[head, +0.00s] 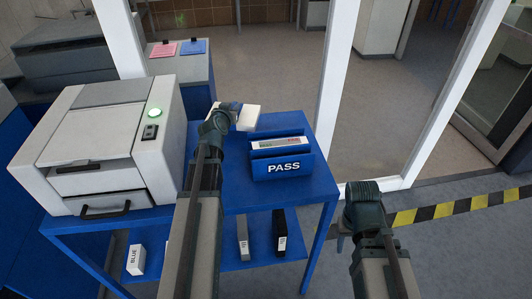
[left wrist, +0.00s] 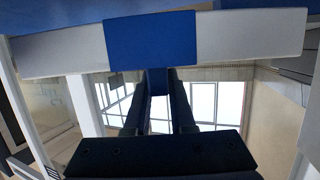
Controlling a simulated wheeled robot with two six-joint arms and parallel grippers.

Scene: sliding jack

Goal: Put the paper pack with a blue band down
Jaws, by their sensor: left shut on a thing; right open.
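The paper pack with a blue band (head: 249,117) is white and is held above the back of the blue table. In the left wrist view the pack (left wrist: 60,48) spans the top of the picture, with its blue band (left wrist: 150,40) in the middle. My left gripper (head: 234,108) is shut on the pack at the band; its fingers (left wrist: 160,85) show in the left wrist view. The pack's underside clearance is hard to tell. My right gripper (head: 345,222) is open and empty, right of the table.
A blue tray marked PASS (head: 283,167) stands on the table (head: 240,198) and holds a white labelled pack (head: 279,144). A grey printer (head: 105,145) with a green light fills the left. Boxes (head: 137,259) stand on the lower shelf. A white frame post (head: 333,90) rises behind the table.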

